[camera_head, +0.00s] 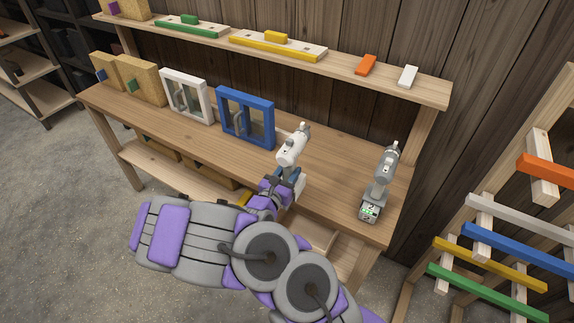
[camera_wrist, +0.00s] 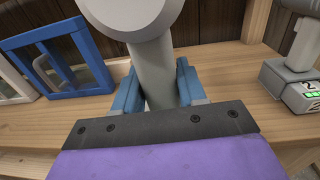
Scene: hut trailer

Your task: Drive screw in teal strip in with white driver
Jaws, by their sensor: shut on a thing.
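The white driver (camera_head: 291,148) is upright at the front edge of the wooden workbench, its nose tilted up and to the right. My gripper (camera_head: 284,183) is shut on the driver's handle. In the wrist view, the driver's pale handle (camera_wrist: 155,72) stands between the two blue fingers of my gripper (camera_wrist: 157,88), and its round body fills the top. I cannot tell if the driver's base touches the bench. I see no strip that is clearly teal, and no screw. A green strip (camera_head: 188,29) and a yellow strip (camera_head: 278,47) lie on the upper shelf.
A grey driver (camera_head: 384,172) stands on the bench (camera_head: 333,171) to the right. A blue framed window (camera_head: 246,119) and a white one (camera_head: 186,96) stand to the left. A rack with coloured bars, including a blue bar (camera_head: 515,250), stands at the far right.

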